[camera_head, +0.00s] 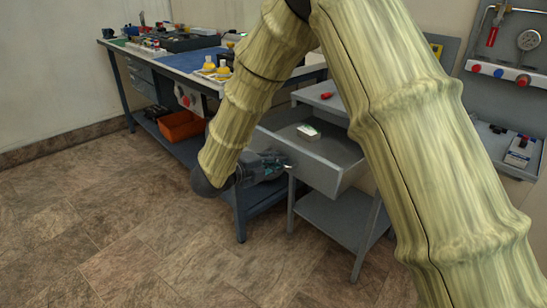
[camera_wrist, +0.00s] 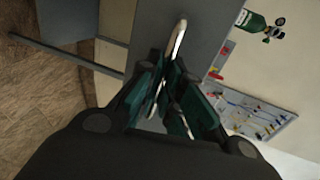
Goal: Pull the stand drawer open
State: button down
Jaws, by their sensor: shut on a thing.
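The grey stand drawer (camera_head: 335,152) is pulled out of its stand, and its inside shows from above. Its front panel (camera_head: 300,162) faces my gripper (camera_head: 284,163). In the wrist view the pale metal drawer handle (camera_wrist: 179,40) runs between the green-padded fingers of my gripper (camera_wrist: 172,82), which are shut on it. The drawer's grey front (camera_wrist: 158,28) lies just beyond the fingers. My arm hides part of the stand and the drawer's right side in the head view.
A small white and green box (camera_head: 308,131) lies in the drawer. A red item (camera_head: 326,96) lies on the stand top. A workbench (camera_head: 185,62) stands left, with an orange bin (camera_head: 181,126) on its lower shelf. The floor (camera_head: 110,235) in front is clear.

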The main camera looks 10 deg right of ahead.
jog(key=c, duration=1.8)
grip_release()
jog(key=shift+c, duration=0.2)
jog(key=shift+a, duration=0.1)
jog(key=v, duration=1.2)
